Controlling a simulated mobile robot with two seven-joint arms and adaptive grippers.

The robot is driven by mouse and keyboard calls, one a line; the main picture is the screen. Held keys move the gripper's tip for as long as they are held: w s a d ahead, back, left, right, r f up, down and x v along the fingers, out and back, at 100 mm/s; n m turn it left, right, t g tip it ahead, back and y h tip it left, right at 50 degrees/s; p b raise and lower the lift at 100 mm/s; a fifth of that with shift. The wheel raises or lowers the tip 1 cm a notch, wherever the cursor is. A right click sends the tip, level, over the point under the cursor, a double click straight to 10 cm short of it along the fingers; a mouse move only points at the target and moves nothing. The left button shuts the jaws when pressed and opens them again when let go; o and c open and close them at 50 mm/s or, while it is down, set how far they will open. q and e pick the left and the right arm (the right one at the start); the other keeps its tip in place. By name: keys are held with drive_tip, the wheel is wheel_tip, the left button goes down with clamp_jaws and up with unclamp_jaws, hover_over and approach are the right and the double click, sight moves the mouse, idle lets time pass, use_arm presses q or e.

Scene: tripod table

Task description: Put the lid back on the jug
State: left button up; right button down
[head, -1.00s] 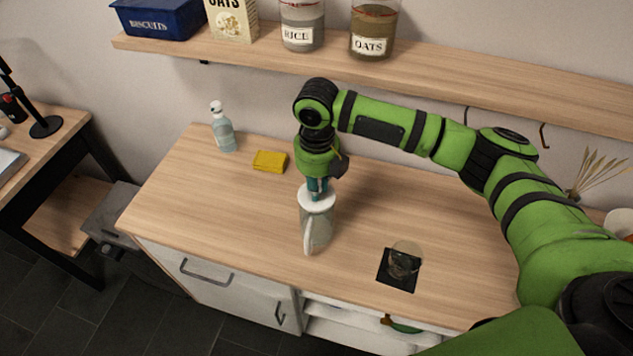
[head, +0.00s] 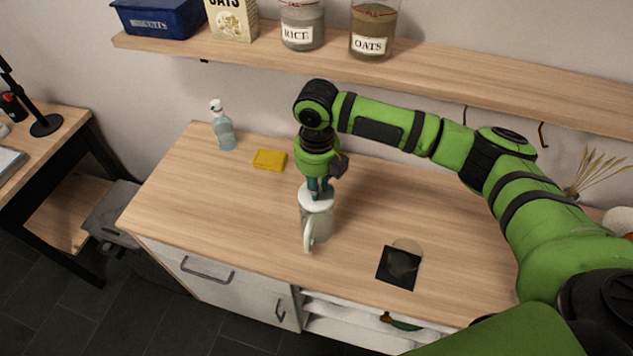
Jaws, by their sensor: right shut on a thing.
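The jug (head: 320,228) is clear with a white handle on its front left side. It stands upright near the middle of the wooden counter. The round white lid (head: 307,201) is at the jug's mouth and looks level. I cannot tell from this angle whether it is fully seated or slightly above the rim. My right gripper (head: 318,193) points down from above and is shut on the lid's top, where its fingers hide the part they hold. My left gripper is not in view.
A yellow sponge (head: 270,160) and a spray bottle (head: 223,128) are at the back left. A shelf (head: 250,50) with jars hangs above. The counter's left half is mostly clear.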

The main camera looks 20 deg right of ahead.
drive_tip(key=shift+p, duration=0.35)
idle(0.3)
idle(0.4)
drive_tip(key=c, duration=0.6)
unclamp_jaws()
drive_tip(key=shift+r, duration=0.1)
wheel_tip(320, 180, up, 2)
drive_tip(key=p, duration=0.2)
drive_tip(key=shift+r+p, duration=0.15)
drive_tip(key=shift+p, duration=0.15)
drive_tip(key=shift+r, duration=2.25)
clamp_jaws()
